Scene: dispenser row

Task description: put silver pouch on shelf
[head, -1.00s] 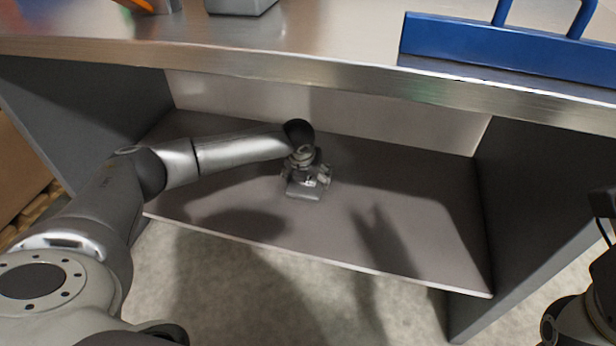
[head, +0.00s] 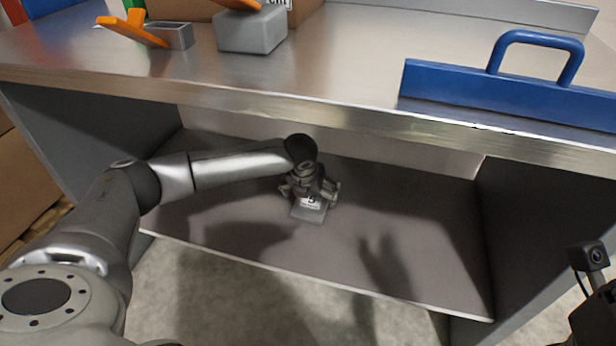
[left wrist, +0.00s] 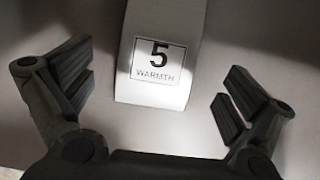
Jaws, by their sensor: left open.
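The silver pouch (head: 309,212) lies flat on the grey lower shelf (head: 210,215) under the steel worktop. In the left wrist view the pouch (left wrist: 150,98) shows a label reading "5 WARMTH". My left gripper (head: 312,197) reaches in from the left, right above the pouch. In the left wrist view its two fingers (left wrist: 155,88) are spread wide, one on each side of the pouch, with clear gaps and no contact. Part of the pouch is hidden by the gripper in the head view. My right gripper is not in view; only part of my right arm shows at the right edge.
The worktop's front edge (head: 300,110) overhangs the shelf. Dark side panels (head: 530,200) close it left and right. On top are a blue handled piece (head: 510,90), a grey box (head: 252,32) and orange items (head: 135,28). The shelf is otherwise clear.

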